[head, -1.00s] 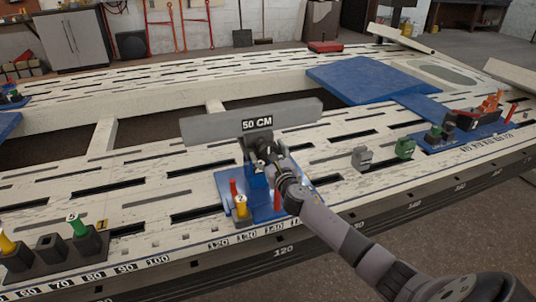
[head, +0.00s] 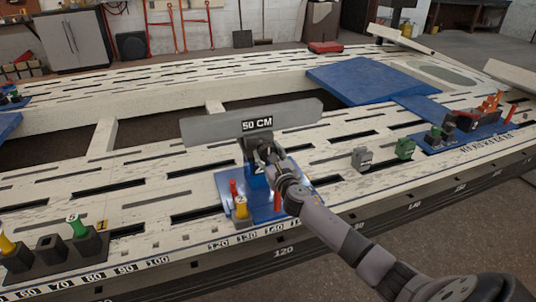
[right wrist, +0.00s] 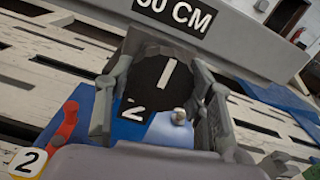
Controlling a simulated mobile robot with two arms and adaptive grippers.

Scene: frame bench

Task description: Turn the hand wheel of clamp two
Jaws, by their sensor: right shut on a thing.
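Clamp two stands on a blue base (head: 228,186) on the frame bench, below a grey bar with a "50 CM" label (head: 257,124). In the head view the gripper mostly hides the wheel. My left gripper is not in view.
A dark block (head: 88,243) with coloured pins is at the left. Small grey (head: 362,158) and green (head: 404,149) blocks stand at the right. Slots run along the bench.

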